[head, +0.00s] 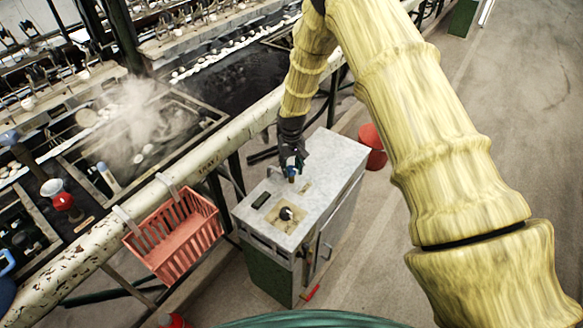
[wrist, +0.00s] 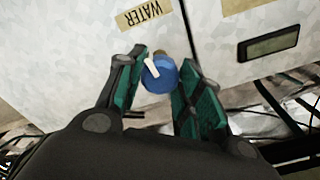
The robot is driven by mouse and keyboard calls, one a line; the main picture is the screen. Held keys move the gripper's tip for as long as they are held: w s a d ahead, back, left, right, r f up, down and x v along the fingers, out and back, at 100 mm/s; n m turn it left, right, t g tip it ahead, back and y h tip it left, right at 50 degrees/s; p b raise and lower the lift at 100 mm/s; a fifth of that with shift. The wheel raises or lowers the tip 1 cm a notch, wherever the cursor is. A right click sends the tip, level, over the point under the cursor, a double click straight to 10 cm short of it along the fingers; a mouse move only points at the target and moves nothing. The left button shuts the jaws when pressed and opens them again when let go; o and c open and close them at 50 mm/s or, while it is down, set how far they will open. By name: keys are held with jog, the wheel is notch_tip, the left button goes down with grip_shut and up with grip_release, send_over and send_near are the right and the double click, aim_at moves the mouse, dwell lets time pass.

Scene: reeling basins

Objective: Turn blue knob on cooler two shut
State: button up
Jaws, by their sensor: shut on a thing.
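The blue knob (head: 291,171) sits on the top of a grey metal cabinet (head: 325,158), near its far left edge. No cooler number is readable on the cabinet. My gripper (head: 291,156) reaches down onto the knob from above. In the wrist view the knob (wrist: 162,80) is between the two green-padded fingers (wrist: 163,68), which are shut on it. A pale pointer strip (wrist: 152,67) shows on the knob, slanted. A label reading WATER (wrist: 143,13) is beside it on the panel. The fingers hide part of the knob in the head view.
A dark knob on a tan plate (head: 286,214) and a dark slot (head: 261,200) are on the same cabinet top. A red basket (head: 172,236) hangs from the pipe (head: 160,194) at left. A red bucket (head: 372,145) stands behind. Steaming basins are further left; floor at right is clear.

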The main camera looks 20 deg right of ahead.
aim_at(292, 168)
jog(key=shift+m, duration=0.7)
jog(key=o, duration=1)
jog(key=shift+o, duration=0.2)
notch_tip(292, 168, up, 12)
jog(key=shift+r, duration=0.1)
dwell(0.3)
